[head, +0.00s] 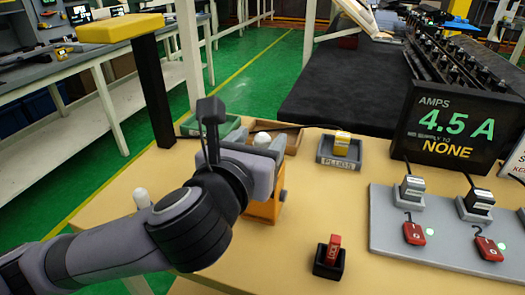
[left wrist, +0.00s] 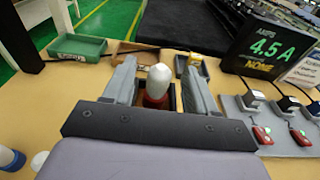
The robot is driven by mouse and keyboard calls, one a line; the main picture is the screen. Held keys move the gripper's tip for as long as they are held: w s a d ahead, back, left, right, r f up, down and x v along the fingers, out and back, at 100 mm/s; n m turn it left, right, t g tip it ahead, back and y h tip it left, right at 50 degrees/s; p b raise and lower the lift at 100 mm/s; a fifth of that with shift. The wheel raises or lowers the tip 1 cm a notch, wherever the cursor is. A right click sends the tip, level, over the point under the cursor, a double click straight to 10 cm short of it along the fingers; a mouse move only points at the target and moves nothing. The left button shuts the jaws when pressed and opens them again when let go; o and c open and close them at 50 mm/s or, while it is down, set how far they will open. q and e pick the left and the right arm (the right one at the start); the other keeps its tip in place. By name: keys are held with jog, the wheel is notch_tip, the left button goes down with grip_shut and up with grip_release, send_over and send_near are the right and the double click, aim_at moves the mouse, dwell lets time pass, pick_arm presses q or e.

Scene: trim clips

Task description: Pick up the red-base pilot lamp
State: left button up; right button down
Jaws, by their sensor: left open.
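The red-base pilot lamp (left wrist: 158,82) has a white rounded top and a red base. In the left wrist view it stands upright between the two fingers of my left gripper (left wrist: 160,66), which are open with a finger on each side. I cannot tell whether either finger touches it. In the head view, my left gripper (head: 266,152) is over the table and only the lamp's white top (head: 262,138) shows; its base is hidden. A second white-topped lamp, blue at its base, stands at the lower left of the wrist view (left wrist: 10,158). My right gripper is not in view.
A green tray (left wrist: 76,47) and a grey tray labelled PLUGS (head: 338,164) sit behind. A black holder with a red piece (head: 332,252) stands in front.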

pick_arm(q)
jog(key=shift+x, duration=1.05)
jog(key=c, duration=1)
jog(key=shift+r, duration=0.1)
jog(key=shift+c, duration=0.2)
